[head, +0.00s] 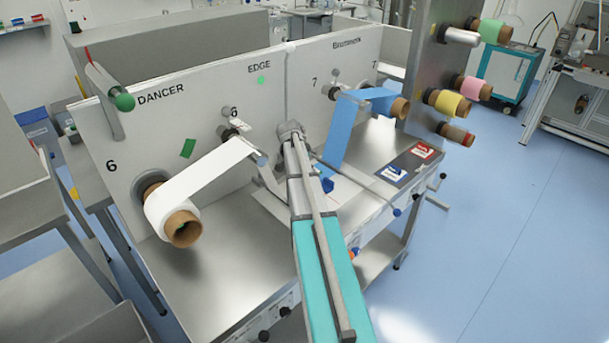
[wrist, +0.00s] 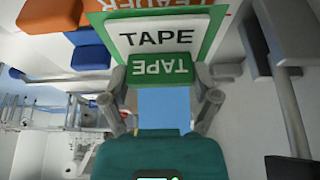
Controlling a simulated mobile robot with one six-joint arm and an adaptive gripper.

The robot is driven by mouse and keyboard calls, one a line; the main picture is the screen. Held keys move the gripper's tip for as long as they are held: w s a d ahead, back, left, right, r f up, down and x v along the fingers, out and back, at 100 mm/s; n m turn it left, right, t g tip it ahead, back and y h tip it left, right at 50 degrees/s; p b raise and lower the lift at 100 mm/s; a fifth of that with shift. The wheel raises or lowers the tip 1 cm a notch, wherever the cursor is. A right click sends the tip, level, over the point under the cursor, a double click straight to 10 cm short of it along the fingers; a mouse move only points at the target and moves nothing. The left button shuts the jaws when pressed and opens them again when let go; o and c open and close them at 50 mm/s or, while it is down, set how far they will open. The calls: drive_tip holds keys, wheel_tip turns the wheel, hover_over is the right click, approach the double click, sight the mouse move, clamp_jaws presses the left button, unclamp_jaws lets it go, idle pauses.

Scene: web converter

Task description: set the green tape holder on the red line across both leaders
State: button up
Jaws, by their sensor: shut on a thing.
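In the wrist view my gripper (wrist: 165,80) is shut on the green tape holder (wrist: 162,69), a block marked TAPE. Behind it is a white plate with a green border (wrist: 118,58), also marked TAPE. I cannot tell whether the holder touches it. In the head view a white leader (head: 215,168) runs from a roll at left towards the centre. A blue leader (head: 340,135) hangs from a roll at right. My arm covers the area between them; the holder and the red line do not show there.
In the wrist view an orange LEADER plate (wrist: 158,5) lies beyond the TAPE plate, with orange and blue blocks (wrist: 90,52) at left. In the head view a dark panel with red and blue labels (head: 410,163) lies right of my arm. Coloured rolls (head: 447,102) stick out at upper right.

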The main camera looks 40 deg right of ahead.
drive_tip(key=shift+f+b, duration=1.3)
drive_tip(key=shift+f, duration=0.25)
drive_tip(key=shift+f, duration=0.15)
drive_tip(key=o, duration=1)
drive_tip(key=shift+r, duration=0.3)
drive_tip(key=p+v, duration=1.1)
drive_tip(key=shift+a+r, duration=0.15)
drive_tip(key=shift+r, duration=0.25)
